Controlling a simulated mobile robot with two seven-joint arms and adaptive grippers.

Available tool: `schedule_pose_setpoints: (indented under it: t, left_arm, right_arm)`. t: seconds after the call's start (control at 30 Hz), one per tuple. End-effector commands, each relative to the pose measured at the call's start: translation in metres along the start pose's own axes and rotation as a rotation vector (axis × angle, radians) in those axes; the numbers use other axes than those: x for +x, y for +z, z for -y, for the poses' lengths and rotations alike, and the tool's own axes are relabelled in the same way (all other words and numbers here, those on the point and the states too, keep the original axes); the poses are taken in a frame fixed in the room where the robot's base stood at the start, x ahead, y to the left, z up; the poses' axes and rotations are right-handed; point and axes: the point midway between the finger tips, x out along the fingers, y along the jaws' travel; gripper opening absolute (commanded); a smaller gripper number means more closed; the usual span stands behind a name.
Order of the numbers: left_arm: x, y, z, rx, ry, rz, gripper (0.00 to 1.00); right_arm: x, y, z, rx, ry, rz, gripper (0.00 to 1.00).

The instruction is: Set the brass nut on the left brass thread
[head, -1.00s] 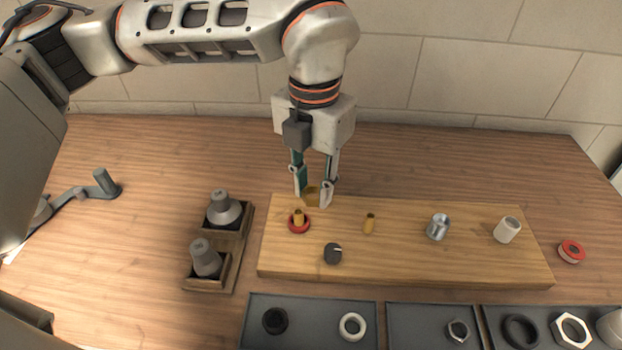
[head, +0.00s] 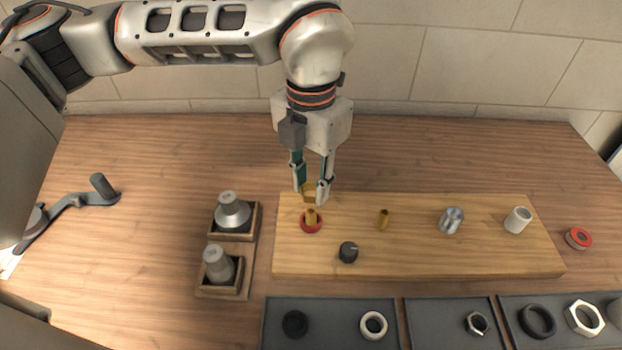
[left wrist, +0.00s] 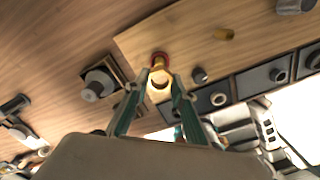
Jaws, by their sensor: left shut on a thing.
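The left brass thread (head: 311,215) stands upright on the wooden board (head: 420,262), with a red ring (head: 311,226) around its base; the ring also shows in the left wrist view (left wrist: 159,56). My left gripper (head: 311,192) is shut on the brass nut (head: 308,188), just behind and above this thread in the head view. In the left wrist view the nut (left wrist: 160,81) sits between the fingertips, close to the thread. I cannot tell whether they touch. A second brass thread (head: 383,218) stands bare to the right. My right gripper is not in view.
The board also bears a dark knob (head: 348,252), a metal fitting (head: 452,220) and a pale fitting (head: 517,220). Grey trays (head: 335,340) with rings and nuts lie in front. Two grey fittings sit in wooden holders (head: 249,252) at left. A red roll (head: 578,238) lies at right.

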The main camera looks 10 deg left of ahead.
Motion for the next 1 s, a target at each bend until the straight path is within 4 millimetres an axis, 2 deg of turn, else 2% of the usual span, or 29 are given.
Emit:
schedule_pose_setpoints:
  t: [1.0]
  left_arm:
    - [0.048, 0.0, 0.0, 0.0, -0.001, -0.001, 0.03]
  right_arm:
    - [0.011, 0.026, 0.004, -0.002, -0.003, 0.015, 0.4]
